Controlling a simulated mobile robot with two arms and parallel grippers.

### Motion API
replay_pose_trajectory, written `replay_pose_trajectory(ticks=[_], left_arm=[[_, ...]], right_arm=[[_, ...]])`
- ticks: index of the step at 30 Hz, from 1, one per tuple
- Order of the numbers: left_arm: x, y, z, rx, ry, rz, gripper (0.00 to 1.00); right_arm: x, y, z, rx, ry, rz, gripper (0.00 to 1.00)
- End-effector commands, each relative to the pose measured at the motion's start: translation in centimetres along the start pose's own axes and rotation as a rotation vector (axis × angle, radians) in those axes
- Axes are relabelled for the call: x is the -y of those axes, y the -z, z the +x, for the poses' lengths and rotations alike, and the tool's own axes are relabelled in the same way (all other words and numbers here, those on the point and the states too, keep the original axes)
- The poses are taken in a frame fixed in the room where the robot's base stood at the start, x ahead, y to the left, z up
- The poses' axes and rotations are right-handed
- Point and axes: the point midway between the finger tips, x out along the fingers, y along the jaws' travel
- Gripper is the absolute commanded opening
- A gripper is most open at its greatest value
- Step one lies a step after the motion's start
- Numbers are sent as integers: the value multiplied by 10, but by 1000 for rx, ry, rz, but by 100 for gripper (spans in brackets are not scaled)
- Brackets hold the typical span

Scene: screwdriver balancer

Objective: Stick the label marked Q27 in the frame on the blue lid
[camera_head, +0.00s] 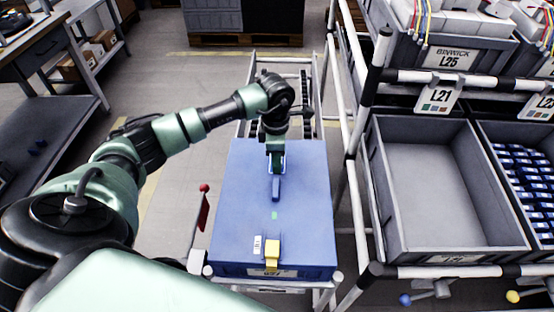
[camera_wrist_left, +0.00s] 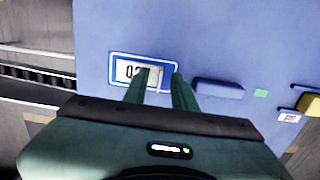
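The blue lid (camera_head: 240,200) lies flat on a box in the middle of the head view. It also fills much of the left wrist view (camera_wrist_left: 230,40). A white-outlined frame (camera_wrist_left: 172,69) is on the lid. The white label (camera_wrist_left: 126,71) lies within the frame outline; "Q2" reads on it and its right part is hidden by a finger. My left gripper (camera_head: 275,168) points down at the frame near the lid's far end. In the left wrist view its fingertips (camera_wrist_left: 162,74) are apart, over the label's right side and the frame's right edge. My right gripper is out of view.
A raised blue bar (camera_head: 276,189), a small green square (camera_head: 274,215), a yellow block (camera_head: 272,254) and a small white tag (camera_head: 257,244) are on the lid. A rack with an empty grey bin (camera_head: 515,235) stands close on the right. A red-topped lever (camera_head: 204,188) stands left.

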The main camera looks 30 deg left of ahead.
Motion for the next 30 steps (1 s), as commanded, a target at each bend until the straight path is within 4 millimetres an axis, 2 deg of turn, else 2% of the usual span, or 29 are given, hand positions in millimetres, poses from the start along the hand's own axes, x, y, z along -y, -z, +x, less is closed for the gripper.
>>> replay_pose_trajectory(ticks=[8, 21, 30], left_arm=[[0, 0, -9, 1, -2, 0, 27], [0, 0, -76, 0, -2, 1, 27], [0, 0, -78, 0, 0, 0, 27]], right_arm=[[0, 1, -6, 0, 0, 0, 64], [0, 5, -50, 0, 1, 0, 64], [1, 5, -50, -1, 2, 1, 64]])
